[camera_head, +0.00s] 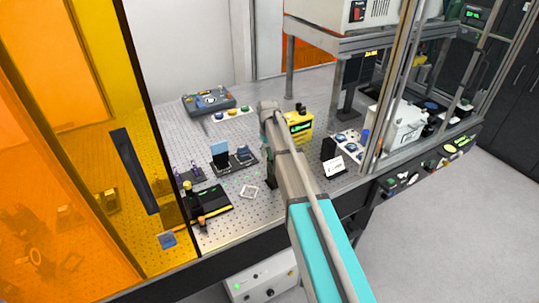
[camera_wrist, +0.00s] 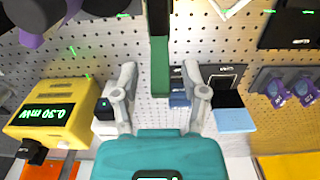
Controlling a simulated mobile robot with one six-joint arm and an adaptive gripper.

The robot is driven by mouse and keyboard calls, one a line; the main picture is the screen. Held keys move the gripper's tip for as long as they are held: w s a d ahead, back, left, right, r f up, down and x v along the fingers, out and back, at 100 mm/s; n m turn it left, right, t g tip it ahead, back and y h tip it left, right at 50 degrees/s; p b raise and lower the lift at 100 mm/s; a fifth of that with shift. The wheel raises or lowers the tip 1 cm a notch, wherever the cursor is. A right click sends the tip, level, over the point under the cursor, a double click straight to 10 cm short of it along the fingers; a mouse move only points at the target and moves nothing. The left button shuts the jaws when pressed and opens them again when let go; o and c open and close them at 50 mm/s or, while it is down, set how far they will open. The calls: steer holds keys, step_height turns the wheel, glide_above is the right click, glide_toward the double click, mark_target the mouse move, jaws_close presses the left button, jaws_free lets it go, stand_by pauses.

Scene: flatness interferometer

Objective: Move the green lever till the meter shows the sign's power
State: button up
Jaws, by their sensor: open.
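The green lever (camera_wrist: 160,66) is a narrow upright bar in the middle of the wrist view. Its lower end shows between the fingers of my gripper (camera_wrist: 159,78), which is open, with a gap on both sides; whether it touches is not visible. The yellow meter (camera_wrist: 62,88) is at the left of the wrist view, its green digits appearing to read 0.30 mW, upside down. In the head view the meter (camera_head: 303,120) stands right of my arm, digits too small to read. A small white sign (camera_head: 334,168) stands right of my arm; its writing is not legible. My arm hides my gripper there.
A blue square plate on a dark mount (camera_head: 220,154) stands left of my arm. Purple-knobbed parts (camera_wrist: 291,88) are at the right of the wrist view. A grey control box (camera_head: 208,100) is at the back. Orange panels (camera_head: 60,150) border the left.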

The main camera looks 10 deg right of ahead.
steer(key=shift+f, duration=0.15)
jaws_close()
stand_by(0.4)
